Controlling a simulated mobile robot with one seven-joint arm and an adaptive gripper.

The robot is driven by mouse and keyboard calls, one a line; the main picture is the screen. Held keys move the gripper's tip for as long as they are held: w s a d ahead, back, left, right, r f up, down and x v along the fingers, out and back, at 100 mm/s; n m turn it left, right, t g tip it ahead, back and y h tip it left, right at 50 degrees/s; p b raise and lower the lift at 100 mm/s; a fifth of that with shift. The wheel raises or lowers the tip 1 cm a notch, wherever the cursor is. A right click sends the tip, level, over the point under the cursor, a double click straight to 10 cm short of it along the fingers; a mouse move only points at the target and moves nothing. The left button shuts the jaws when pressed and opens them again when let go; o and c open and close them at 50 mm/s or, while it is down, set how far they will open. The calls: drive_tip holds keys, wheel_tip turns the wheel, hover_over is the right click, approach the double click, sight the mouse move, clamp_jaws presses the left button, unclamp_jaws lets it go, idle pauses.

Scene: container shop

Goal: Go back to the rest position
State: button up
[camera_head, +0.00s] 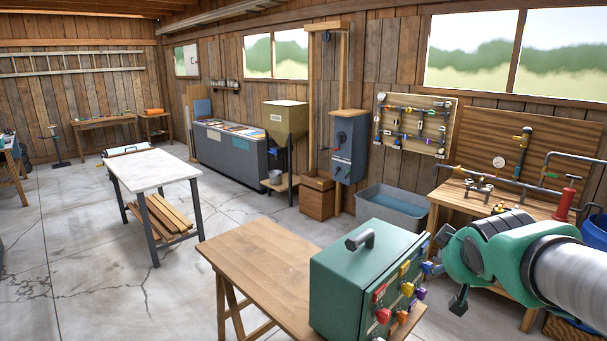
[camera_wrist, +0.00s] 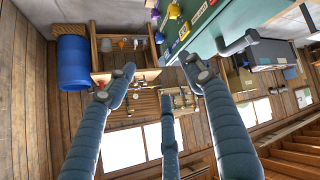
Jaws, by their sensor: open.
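My gripper (camera_head: 440,265) is at the right of the head view, beside the green box's knob side. Its blue-grey fingers (camera_wrist: 160,82) are spread wide in the wrist view, with nothing between them. The green box (camera_head: 345,275) stands on the wooden table, with a dark grey handle on top (camera_head: 360,240) and red, yellow and purple knobs on its side. It also shows at the top of the wrist view (camera_wrist: 225,20). One finger overlaps the box there; I cannot tell whether they touch.
The wooden table (camera_head: 250,262) is bare left of the box. A pipe workbench (camera_head: 470,202) and a blue barrel (camera_head: 594,232) stand behind my arm. A grey tub (camera_head: 392,212) is on the floor beyond the table. A white-topped table (camera_head: 150,168) stands further left, with open floor around it.

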drive_tip(key=s+a+f+g+y, duration=0.1)
drive_tip(key=s+a+f, duration=0.1)
drive_tip(key=s+a, duration=0.2)
drive_tip(key=s+a+f+m+g+y, duration=0.1)
drive_tip(key=s+a, duration=0.3)
drive_tip(key=s, duration=0.7)
drive_tip(key=s+a+f+m+g+y, duration=0.1)
drive_tip(key=s+a+f, duration=0.2)
drive_tip(key=s, duration=0.5)
drive_tip(key=shift+s+a+g, duration=0.2)
drive_tip(key=shift+a+g, duration=0.2)
drive_tip(key=shift+a, duration=0.05)
drive_tip(key=shift+w+f, duration=0.15)
idle(0.5)
